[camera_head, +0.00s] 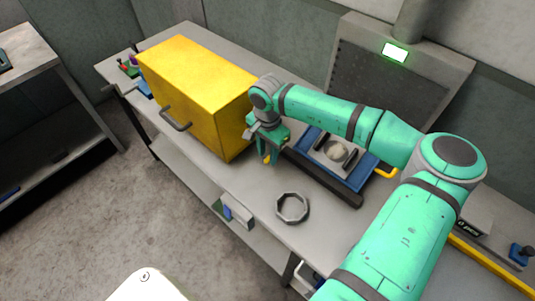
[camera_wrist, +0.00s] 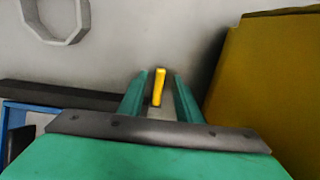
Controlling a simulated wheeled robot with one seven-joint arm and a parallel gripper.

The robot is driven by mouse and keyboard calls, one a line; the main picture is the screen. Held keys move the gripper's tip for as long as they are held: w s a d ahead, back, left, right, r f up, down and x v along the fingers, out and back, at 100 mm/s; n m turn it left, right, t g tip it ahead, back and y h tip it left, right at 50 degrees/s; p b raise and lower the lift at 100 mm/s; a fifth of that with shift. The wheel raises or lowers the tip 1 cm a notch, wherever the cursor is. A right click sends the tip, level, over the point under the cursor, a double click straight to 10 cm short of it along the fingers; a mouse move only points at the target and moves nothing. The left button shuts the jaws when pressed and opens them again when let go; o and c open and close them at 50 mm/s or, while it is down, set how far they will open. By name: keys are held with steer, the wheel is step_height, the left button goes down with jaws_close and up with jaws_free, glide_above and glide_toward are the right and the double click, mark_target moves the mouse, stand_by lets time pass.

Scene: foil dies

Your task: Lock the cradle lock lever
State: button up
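A small yellow lever (camera_wrist: 158,86), likely the cradle lock lever, stands out between my two fingers in the wrist view. My gripper (camera_wrist: 160,92) is open, with a gap on each side of the lever. The lever's base is hidden.
A large yellow box (camera_head: 190,95) with a dark handle (camera_head: 175,120) stands close to the left of my gripper. A grey octagonal ring (camera_head: 292,208) lies on the bench front. A grey panel with a lit green display (camera_head: 395,52) stands behind. Bench around the ring is clear.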

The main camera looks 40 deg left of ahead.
steer(key=shift+f, duration=0.5)
jaws_close()
